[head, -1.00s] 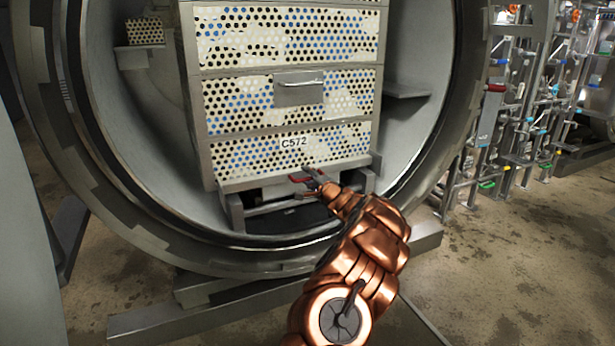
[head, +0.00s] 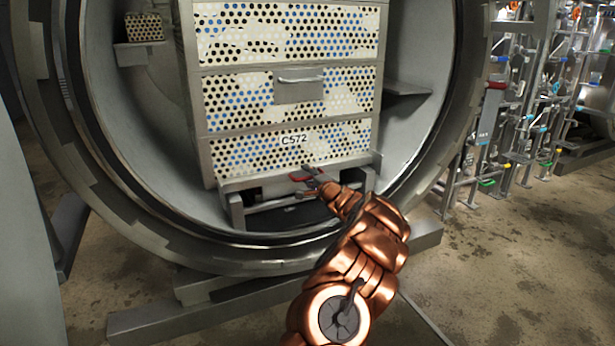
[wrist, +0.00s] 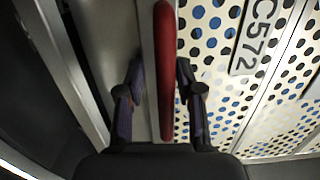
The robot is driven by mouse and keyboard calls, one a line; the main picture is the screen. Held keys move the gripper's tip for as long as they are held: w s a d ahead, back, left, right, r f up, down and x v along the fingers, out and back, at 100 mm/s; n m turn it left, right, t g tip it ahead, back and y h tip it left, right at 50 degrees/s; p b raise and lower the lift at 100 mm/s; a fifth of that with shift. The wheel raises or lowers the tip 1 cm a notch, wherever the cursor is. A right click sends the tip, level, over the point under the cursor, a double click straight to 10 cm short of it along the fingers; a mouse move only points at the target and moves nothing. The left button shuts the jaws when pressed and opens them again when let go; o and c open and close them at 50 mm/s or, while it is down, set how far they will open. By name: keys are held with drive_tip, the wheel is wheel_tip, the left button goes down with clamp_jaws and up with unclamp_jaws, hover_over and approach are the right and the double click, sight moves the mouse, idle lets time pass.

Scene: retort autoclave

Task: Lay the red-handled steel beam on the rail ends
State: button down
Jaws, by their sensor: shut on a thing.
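My gripper (head: 316,180) is at the lower front of the perforated crate stack, above the rail ends. In the wrist view the red handle (wrist: 164,45) runs between the two dark fingers of my gripper (wrist: 158,85), which are shut on it. The red handle (head: 299,179) also shows in the head view. The beam's steel body is hard to tell from the grey frame behind it. The left rail end (head: 237,210) and right rail end (head: 370,178) stick out below the stack. I cannot tell whether the beam touches them.
The crate stack (head: 290,87), labelled C572, stands inside the round vessel opening (head: 110,185). A grey side shelf (head: 405,88) is at its right. Pipes and valves (head: 525,110) stand at the right. The floor (head: 510,250) at the lower right is clear.

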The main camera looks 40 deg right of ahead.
drive_tip(key=shift+f+b, duration=0.3)
drive_tip(key=shift+b, duration=0.05)
idle(0.7)
drive_tip(key=c, duration=1.1)
unclamp_jaws()
drive_tip(key=o, duration=0.4)
drive_tip(key=shift+f, duration=0.15)
drive_tip(key=shift+s, duration=0.1)
drive_tip(key=shift+v, duration=5.95)
